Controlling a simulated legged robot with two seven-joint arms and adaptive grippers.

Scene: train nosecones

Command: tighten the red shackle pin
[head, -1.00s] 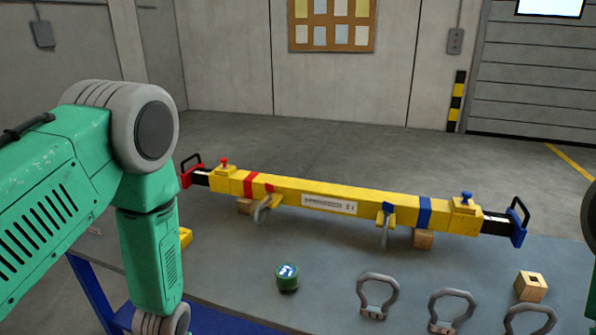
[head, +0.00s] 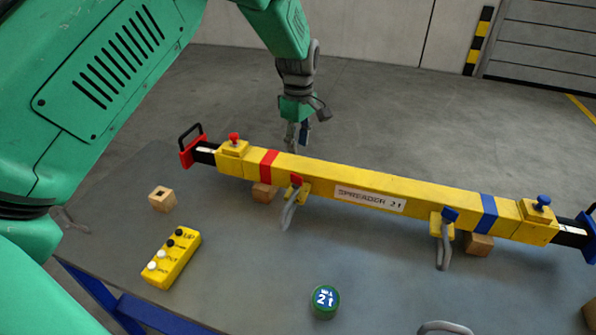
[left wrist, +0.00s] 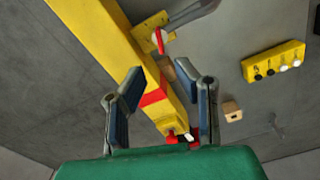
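The red shackle pin (head: 297,180) shows as a small red head on the front of the yellow spreader beam (head: 330,185), above a grey shackle (head: 290,208) hanging there. In the left wrist view the red pin (left wrist: 159,41) lies ahead of the fingertips, beside the beam (left wrist: 95,25). How far it is screwed in cannot be told. My left gripper (head: 297,136) is above and behind the beam, near the red band, pointing down. In the left wrist view my left gripper (left wrist: 158,75) is open and empty, its fingers apart with the beam beyond them. My right gripper is out of view.
A blue-pinned shackle (head: 444,245) hangs farther right. A yellow control box (head: 172,258), wooden block (head: 162,199) and green round weight (head: 324,301) stand on the grey table (head: 240,270). A red knob (head: 233,140) rises from the beam's left end.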

